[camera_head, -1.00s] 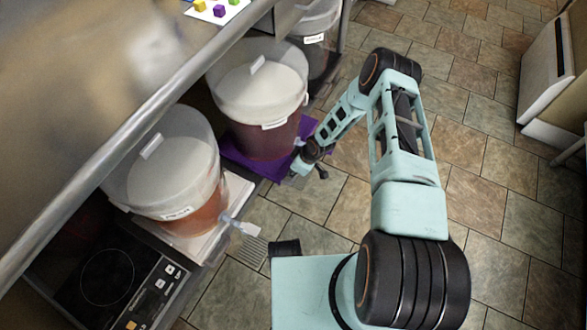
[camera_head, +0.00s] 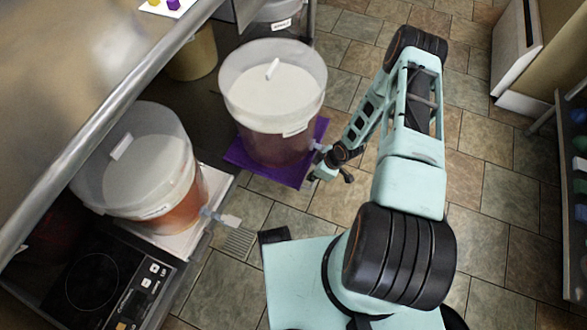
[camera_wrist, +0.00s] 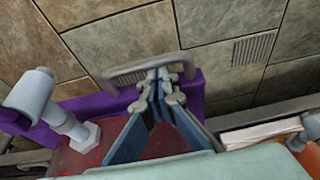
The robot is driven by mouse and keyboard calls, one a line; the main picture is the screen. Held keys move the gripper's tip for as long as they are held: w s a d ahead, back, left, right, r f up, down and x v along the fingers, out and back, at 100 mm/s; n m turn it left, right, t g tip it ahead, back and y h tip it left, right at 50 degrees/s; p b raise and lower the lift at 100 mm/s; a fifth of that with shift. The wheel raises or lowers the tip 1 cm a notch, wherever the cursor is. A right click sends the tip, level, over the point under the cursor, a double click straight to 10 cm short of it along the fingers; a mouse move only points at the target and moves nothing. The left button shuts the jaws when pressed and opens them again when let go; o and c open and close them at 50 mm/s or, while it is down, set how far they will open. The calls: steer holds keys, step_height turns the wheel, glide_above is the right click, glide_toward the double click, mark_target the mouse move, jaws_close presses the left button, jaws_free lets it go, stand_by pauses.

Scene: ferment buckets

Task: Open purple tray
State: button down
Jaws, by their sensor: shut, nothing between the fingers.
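The purple tray (camera_head: 290,175) stands out beyond the counter edge in the head view, with a translucent lidded bucket (camera_head: 272,105) of dark red liquid on it. The wrist view shows the tray's purple front edge (camera_wrist: 110,104) and its grey bar handle (camera_wrist: 122,76). My gripper (camera_head: 317,176) is at the tray's front, beside the bucket's spigot (camera_head: 320,147). In the wrist view my gripper (camera_wrist: 160,76) is shut and empty, its fingertips overlapping the handle. I cannot tell whether they touch or hook it. The spigot (camera_wrist: 62,122) is left of the fingers.
A second bucket (camera_head: 150,160) of orange liquid stands on a white tray (camera_head: 222,185) at left. A cooktop (camera_head: 95,280) is at lower left. A metal counter (camera_head: 60,90) overhangs the left side. Tiled floor (camera_head: 490,215) is open to the right, up to a shelf (camera_head: 565,190).

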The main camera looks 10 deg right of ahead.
steer(key=s+d, duration=0.3)
steer(key=d, duration=0.3)
steer(key=shift+s+d+b, duration=0.25)
steer(key=shift+s+b, duration=0.1)
